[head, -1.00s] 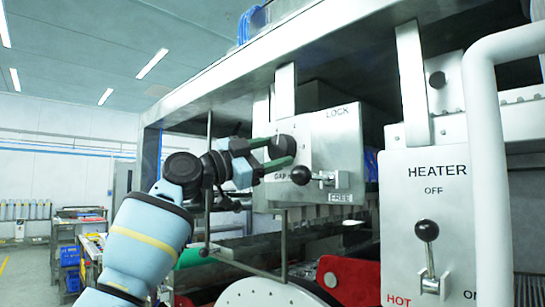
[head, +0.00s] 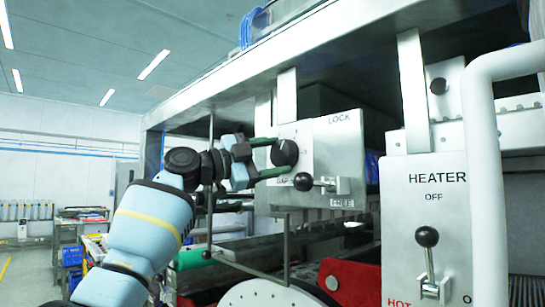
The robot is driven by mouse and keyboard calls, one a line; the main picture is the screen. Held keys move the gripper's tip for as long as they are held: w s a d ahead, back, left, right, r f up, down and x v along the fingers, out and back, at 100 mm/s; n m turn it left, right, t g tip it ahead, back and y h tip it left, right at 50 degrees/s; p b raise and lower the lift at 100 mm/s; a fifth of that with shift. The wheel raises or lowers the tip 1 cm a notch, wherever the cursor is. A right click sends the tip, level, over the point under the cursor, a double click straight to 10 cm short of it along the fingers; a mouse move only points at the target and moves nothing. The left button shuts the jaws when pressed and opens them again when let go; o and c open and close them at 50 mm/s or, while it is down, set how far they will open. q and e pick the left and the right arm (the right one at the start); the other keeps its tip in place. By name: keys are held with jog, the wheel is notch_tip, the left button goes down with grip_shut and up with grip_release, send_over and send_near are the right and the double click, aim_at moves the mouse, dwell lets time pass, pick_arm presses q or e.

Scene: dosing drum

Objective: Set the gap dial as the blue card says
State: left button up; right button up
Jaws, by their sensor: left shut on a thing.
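The gap dial (head: 285,153) is a round black knob with a pale pointer mark on a metal panel, above a partly covered "GAP" label. My left gripper (head: 276,157), with green fingers, reaches it from the left. The fingers are shut on the dial, one along its upper side and one along its lower side. The dial's scale is too small to read. The blue card cannot be made out. My right gripper is not in view.
A black-knobbed lever (head: 304,182) sits just below right of the dial, between "LOCK" and "FREE". The heater panel (head: 428,215) with its lever (head: 427,238) stands at right, behind a thick white rail (head: 483,170). A thin vertical rod (head: 211,180) stands beside my left wrist.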

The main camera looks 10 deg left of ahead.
pick_arm(q)
jog(key=o, duration=1)
jog(key=shift+c, duration=0.2)
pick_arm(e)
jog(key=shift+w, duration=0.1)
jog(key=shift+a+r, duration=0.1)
pick_arm(q)
jog(key=shift+a+f, duration=0.1)
jog(key=shift+s+a+f, duration=0.2)
jog(key=shift+s+a, duration=0.2)
jog(key=shift+a, duration=0.15)
jog(key=r+b+v, duration=0.1)
jog(key=v, duration=0.5)
jog(key=shift+f+b, duration=0.3)
jog(key=shift+f, duration=0.05)
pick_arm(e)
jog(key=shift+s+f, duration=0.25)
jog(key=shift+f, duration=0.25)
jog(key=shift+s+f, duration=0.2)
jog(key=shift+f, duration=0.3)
pick_arm(q)
jog(key=shift+s, duration=0.15)
